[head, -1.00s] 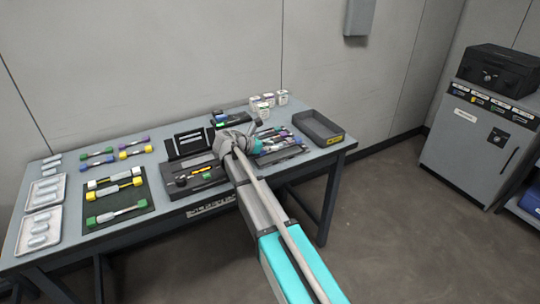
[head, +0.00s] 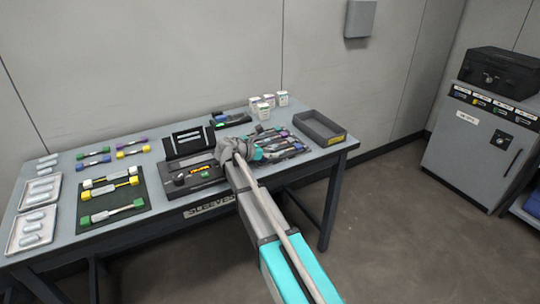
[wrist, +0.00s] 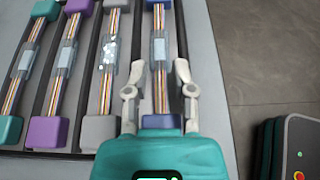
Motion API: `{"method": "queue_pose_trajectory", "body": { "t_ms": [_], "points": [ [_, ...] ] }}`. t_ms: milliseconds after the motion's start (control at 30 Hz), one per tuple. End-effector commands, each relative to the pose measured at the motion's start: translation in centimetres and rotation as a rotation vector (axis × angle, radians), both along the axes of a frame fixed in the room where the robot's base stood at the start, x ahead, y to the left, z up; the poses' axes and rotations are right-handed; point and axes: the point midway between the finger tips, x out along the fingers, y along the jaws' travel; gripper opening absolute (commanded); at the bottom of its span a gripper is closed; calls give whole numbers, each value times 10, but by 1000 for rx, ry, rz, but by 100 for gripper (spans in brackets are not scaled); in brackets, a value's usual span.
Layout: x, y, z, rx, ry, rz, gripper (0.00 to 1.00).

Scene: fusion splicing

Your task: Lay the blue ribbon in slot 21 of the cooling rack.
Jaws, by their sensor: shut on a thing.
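The blue ribbon (wrist: 159,88) is a striped strip with dark blue end blocks and a clear sleeve. It is the rightmost strip in the wrist view. My gripper (wrist: 159,68) has one finger on each side of it, near the sleeve, and is shut on it. The cooling rack (wrist: 82,75) has dark slots running lengthwise, and the ribbon lines up with them at its right side. Whether the ribbon rests on the slot floor cannot be told. Slot numbers are not readable. In the head view the rack (head: 297,153) is partly hidden by my arm.
Teal, purple and grey ribbons (wrist: 67,57) lie left of the blue one. An empty dark tray (head: 320,128) stands to the rack's right, with small white boxes (head: 268,103) behind. A splicer (head: 188,145) and a mat of ribbons (head: 112,197) are to the left.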

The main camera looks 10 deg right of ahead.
Motion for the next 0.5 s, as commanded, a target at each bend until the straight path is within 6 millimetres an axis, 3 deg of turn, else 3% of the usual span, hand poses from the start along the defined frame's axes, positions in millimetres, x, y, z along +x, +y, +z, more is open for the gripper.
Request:
{"method": "queue_pose_trajectory", "body": {
  "t_ms": [233, 267, 433, 500],
  "points": [
    [0, 0, -4, 0, 0, 0, 0],
    [0, 0, -3, 0, 0, 0, 34],
    [0, 0, -3, 0, 0, 0, 66],
    [0, 0, -3, 0, 0, 0, 67]
  ]
}}
